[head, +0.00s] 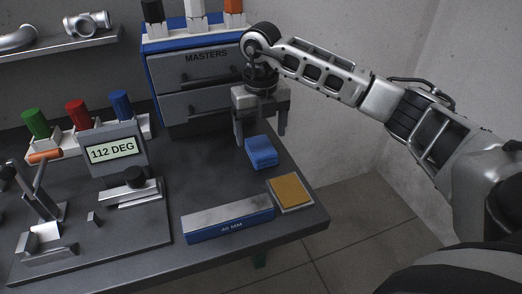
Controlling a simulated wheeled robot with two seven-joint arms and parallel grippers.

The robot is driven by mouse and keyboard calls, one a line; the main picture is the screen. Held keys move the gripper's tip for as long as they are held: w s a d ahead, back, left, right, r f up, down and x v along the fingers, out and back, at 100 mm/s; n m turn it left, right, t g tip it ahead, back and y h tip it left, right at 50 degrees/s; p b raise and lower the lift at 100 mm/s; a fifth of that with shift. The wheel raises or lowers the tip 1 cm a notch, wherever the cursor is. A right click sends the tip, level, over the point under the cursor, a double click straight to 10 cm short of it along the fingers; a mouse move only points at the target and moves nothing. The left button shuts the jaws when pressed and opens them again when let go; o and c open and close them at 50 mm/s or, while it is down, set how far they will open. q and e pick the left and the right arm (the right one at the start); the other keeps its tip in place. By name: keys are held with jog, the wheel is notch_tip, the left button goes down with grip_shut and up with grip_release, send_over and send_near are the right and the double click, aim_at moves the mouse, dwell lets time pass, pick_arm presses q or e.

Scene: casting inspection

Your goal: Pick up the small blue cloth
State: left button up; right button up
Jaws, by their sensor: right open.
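The small blue cloth (261,152) lies folded on the dark table (170,210), toward its right side. My right gripper (261,138) points down just above and behind the cloth, with its two fingers spread apart. One finger is left of the cloth and the other is near its upper right corner. The gripper is open and nothing shows between its fingers. I cannot tell whether the fingertips touch the table. My left gripper is not in view.
A blue and grey block marked 46 MM (228,221) and a tan pad (290,193) lie in front of the cloth. The MASTERS drawer cabinet (195,75) stands behind. A gauge with a 112 DEG display (113,150) is on the left. The table's right edge is close.

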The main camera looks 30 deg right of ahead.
aim_at(262, 147)
jog(key=shift+d+f, duration=0.1)
jog(key=shift+f, duration=2.6)
jog(key=c, duration=1.1)
